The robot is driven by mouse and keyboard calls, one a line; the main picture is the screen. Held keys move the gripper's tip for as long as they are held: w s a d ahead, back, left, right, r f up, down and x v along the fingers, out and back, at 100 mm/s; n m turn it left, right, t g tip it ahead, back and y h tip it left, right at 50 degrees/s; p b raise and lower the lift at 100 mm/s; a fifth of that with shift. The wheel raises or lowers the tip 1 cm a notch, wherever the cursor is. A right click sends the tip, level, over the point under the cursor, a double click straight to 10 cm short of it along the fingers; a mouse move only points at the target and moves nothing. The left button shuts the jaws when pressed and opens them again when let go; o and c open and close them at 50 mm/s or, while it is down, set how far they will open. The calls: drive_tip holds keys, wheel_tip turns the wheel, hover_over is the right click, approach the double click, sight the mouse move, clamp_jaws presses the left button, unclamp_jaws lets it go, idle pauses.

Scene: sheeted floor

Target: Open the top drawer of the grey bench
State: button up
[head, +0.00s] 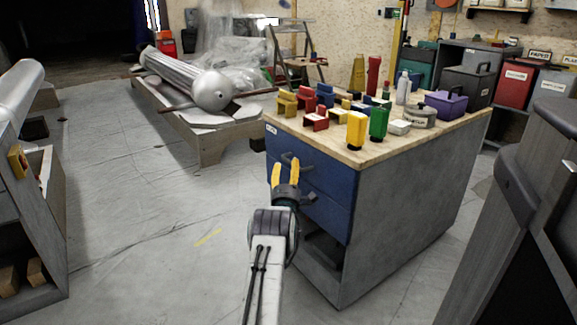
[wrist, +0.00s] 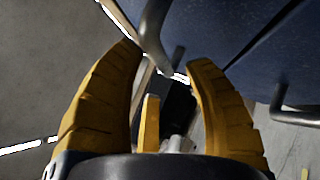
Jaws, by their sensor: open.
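The grey bench (head: 400,225) stands right of centre in the head view, with a wooden top and blue drawer fronts. The top drawer (head: 328,172) looks shut, its front in line with the bench. Its dark handle (head: 287,157) is partly hidden behind my gripper (head: 285,171). My gripper's yellow fingers are spread apart at the handle. In the wrist view, a grey handle bar (wrist: 155,28) reaches down into the gap between the open fingertips of my gripper (wrist: 166,65). I cannot tell whether the fingers touch it.
A lower drawer handle (head: 310,197) sits just right of my gripper. Bottles, coloured blocks and a purple box (head: 446,103) stand on the benchtop. A dark cabinet (head: 530,200) stands at right, a grey shelf unit (head: 35,215) at left.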

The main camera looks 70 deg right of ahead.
sight(289, 163)
drive_tip(key=shift+b+x, duration=0.45)
drive_tip(key=shift+x, duration=1)
clamp_jaws()
drive_tip(key=shift+r, duration=0.1)
